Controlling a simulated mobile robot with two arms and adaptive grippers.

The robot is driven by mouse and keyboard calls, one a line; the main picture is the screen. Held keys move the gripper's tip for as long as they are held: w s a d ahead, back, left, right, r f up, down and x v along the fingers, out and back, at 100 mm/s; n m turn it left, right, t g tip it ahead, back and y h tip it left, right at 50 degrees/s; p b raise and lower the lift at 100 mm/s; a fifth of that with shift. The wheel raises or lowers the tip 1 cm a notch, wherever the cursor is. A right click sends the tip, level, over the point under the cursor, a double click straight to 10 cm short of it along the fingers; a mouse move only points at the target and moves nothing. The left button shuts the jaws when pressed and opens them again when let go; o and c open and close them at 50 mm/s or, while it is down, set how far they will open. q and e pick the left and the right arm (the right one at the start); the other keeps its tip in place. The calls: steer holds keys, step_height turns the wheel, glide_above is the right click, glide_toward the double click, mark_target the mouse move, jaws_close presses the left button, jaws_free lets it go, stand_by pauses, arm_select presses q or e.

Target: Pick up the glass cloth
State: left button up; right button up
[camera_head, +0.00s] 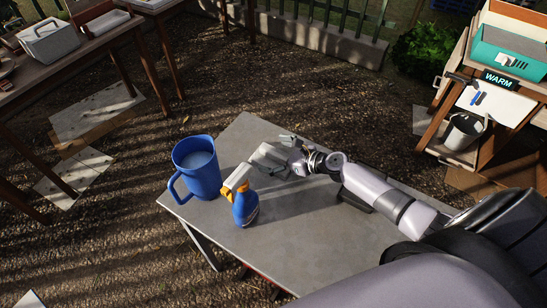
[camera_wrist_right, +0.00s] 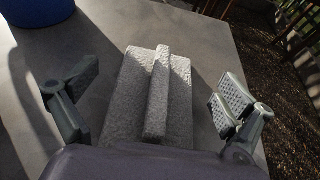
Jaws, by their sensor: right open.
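The glass cloth (camera_head: 266,155) is a light grey folded piece on the grey table (camera_head: 310,240). In the right wrist view the cloth (camera_wrist_right: 182,95) shows a flat base with a raised strip along its middle. My right gripper (camera_head: 280,155) is open, with one finger on each side of the cloth. In the right wrist view, the open fingers of the right gripper (camera_wrist_right: 152,100) stand apart from the cloth's sides. The cloth's near end is hidden behind the gripper body. My left gripper is not in view.
A blue jug (camera_head: 203,180) stands left of the cloth at the table's edge. A blue spray bottle (camera_head: 246,210) with an orange and white head stands close in front of the cloth. The table's right part is partly under my arm; its front is bare.

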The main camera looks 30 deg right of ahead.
steer(key=shift+c, duration=0.5)
steer(key=c, duration=2)
